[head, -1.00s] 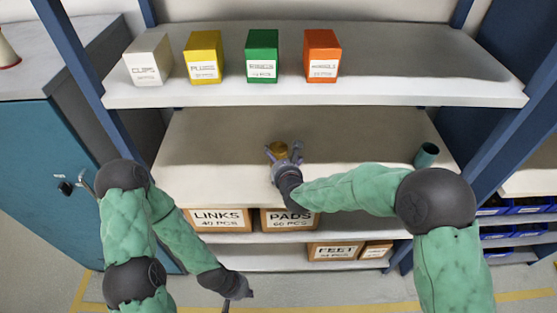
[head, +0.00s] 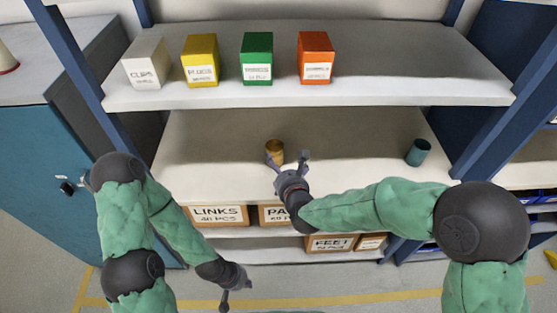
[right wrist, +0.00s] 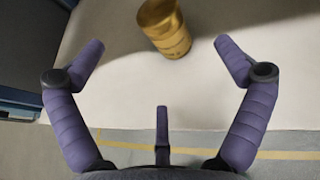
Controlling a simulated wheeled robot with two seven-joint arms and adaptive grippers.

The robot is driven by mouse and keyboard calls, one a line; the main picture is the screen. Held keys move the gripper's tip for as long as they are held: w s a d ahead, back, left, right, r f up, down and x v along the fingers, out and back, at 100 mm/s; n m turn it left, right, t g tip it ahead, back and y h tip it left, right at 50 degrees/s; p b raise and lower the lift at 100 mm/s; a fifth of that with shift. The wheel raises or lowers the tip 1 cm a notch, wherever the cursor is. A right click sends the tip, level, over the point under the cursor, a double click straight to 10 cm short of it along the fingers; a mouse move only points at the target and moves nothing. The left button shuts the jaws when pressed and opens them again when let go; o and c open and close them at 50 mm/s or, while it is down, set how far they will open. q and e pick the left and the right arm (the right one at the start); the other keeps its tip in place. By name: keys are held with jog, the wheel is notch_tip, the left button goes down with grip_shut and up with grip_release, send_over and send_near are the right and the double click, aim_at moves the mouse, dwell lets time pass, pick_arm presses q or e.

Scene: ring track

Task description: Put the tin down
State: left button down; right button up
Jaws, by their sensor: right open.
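The gold tin (head: 275,149) stands upright on the middle shelf (head: 340,150), left of its centre. In the right wrist view the tin (right wrist: 165,28) is at the top, beyond the open fingers and apart from them. My right gripper (head: 288,160) is open and empty at the shelf's front, just in front of the tin. It also shows in the right wrist view (right wrist: 160,62) with its fingers spread wide. My left gripper (head: 236,296) hangs low in front of the shelving, over the floor; its fingers are too small to tell open from shut.
A teal cup (head: 418,152) stands at the right of the middle shelf. The upper shelf (head: 400,80) holds white, yellow, green and orange boxes. Labelled cartons (head: 219,215) sit below. Blue posts (head: 500,100) bound the shelving. The shelf between tin and cup is clear.

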jog(key=shift+v, duration=1.35)
